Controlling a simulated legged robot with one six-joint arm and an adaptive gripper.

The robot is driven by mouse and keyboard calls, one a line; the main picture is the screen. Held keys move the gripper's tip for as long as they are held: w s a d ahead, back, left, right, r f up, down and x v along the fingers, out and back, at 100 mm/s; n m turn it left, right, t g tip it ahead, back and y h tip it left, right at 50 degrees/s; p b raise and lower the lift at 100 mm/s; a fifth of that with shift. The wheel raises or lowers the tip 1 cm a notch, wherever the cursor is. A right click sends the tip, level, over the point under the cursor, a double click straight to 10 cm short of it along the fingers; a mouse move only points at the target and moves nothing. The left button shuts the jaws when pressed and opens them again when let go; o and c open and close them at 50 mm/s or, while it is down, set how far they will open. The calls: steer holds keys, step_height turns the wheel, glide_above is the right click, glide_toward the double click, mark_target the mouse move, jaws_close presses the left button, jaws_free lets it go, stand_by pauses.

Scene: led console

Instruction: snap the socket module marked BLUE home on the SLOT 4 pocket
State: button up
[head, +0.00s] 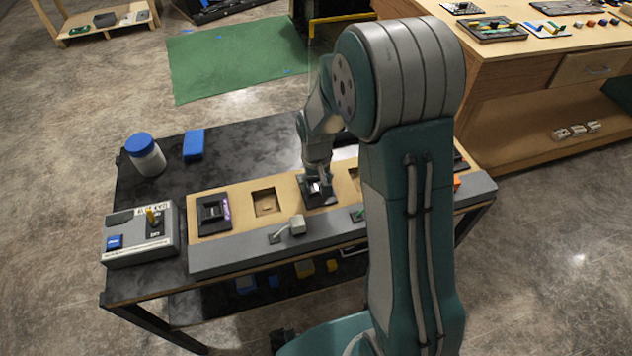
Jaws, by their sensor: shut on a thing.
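The console (238,255) is a tan panel with a grey front edge, lying on a dark table. My gripper (318,187) is over its middle, pointing down and shut on a dark module (316,201). The module is at panel level; I cannot tell whether it is seated or just above a pocket. Its marking is not readable. To its left are an empty square pocket (266,203) and a black module with a purple side (213,213). To its right another pocket (353,178) shows partly. My arm hides much of the panel's right part, and slot numbers are not readable.
A grey control box (138,248) with a yellow lever and blue button stands left of the console. A white jar with a blue lid (146,158) and a blue block (194,144) stand behind.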

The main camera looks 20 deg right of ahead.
steer(key=shift+f, duration=0.1)
steer(key=o, duration=1.1)
steer(key=shift+c, duration=0.2)
step_height(320, 180, up, 12)
steer(key=shift+w, duration=0.1)
steer(key=s+r+t, duration=0.2)
steer(key=s+r, duration=0.4)
steer(key=s, duration=0.4)
steer(key=s+r+t, duration=0.3)
steer(key=s+r, duration=0.4)
steer(key=s, duration=0.4)
steer(key=shift+t, duration=0.3)
